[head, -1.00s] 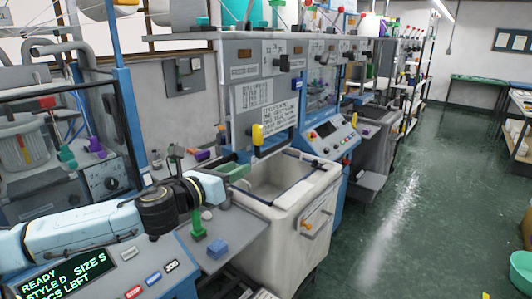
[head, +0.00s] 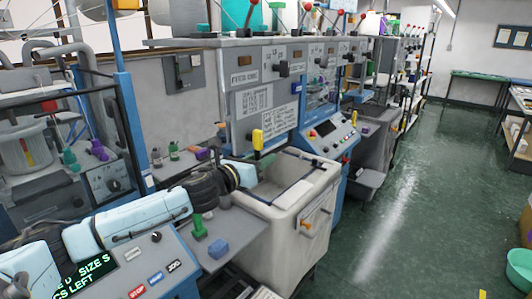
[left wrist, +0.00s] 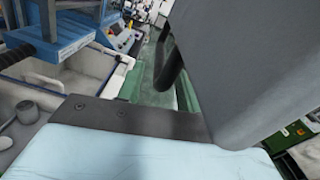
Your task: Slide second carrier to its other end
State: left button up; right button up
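A yellow handle (head: 257,139) stands upright at the front of the grey knitting machine (head: 262,75) in the head view. Red-knobbed levers (head: 307,7) show along the machine's top. I cannot tell which part is the second carrier. My left gripper (head: 243,172) is over the near-left rim of the white bin, below and left of the yellow handle, apart from it. Its fingers are hard to make out, and nothing is visibly held. In the left wrist view, a large dark grey shape hides much of the scene. My right gripper is not in view.
The white bin (head: 287,220) stands below the machine's front. A control panel (head: 145,270) is at lower left. Green floor is free at right.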

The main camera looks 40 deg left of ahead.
pick_arm(q)
jog(key=shift+w+d, duration=0.1)
jog(key=shift+w, duration=1.15)
grip_shut()
